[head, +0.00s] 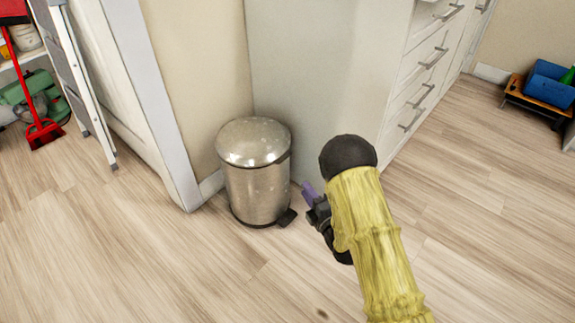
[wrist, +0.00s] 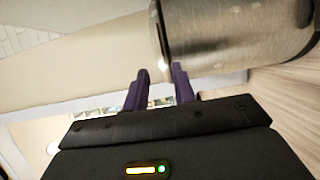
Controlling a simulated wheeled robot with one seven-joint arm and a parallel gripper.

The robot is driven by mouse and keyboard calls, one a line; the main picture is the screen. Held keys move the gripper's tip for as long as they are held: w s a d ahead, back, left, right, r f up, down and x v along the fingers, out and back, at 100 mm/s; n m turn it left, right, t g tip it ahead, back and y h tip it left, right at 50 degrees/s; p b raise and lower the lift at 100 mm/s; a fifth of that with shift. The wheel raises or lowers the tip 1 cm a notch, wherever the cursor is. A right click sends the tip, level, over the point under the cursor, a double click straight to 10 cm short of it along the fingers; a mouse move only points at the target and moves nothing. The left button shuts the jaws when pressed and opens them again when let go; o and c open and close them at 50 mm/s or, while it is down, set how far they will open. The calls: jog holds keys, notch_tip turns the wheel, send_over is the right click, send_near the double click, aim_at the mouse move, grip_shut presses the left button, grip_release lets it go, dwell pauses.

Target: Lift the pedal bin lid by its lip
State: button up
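The pedal bin (head: 255,190) is a brushed metal cylinder with a dark base and a black pedal (head: 287,217) at its lower right. Its domed metal lid (head: 253,141) looks closed in the head view. My gripper (head: 308,190) has purple fingertips and is just right of the bin, partly hidden by my arm. In the wrist view the bin body (wrist: 235,35) lies sideways at the upper right, and its lid-end rim (wrist: 157,38) lines up with the gap between my fingers (wrist: 162,82). The fingers are apart and empty. I cannot tell whether they touch the bin.
A white cabinet with drawers (head: 425,75) stands behind and right of the bin. A white door frame (head: 150,100) and a stepladder (head: 75,75) are on the left. A red broom (head: 42,130) leans there. The floor (head: 150,265) in front is clear.

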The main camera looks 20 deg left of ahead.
aim_at(282, 156)
jog(key=b+x, duration=0.1)
jog(key=x, duration=0.3)
jog(key=b+x, duration=0.2)
jog(key=x, duration=0.2)
jog(key=b+x, duration=0.2)
jog(key=x, duration=0.3)
jog(key=shift+f, duration=0.25)
jog(key=shift+w+a+r+b, duration=0.15)
jog(key=shift+w+a+b, duration=0.2)
jog(key=shift+w+a, duration=0.1)
grip_shut()
jog(key=shift+d, duration=0.1)
dwell(0.3)
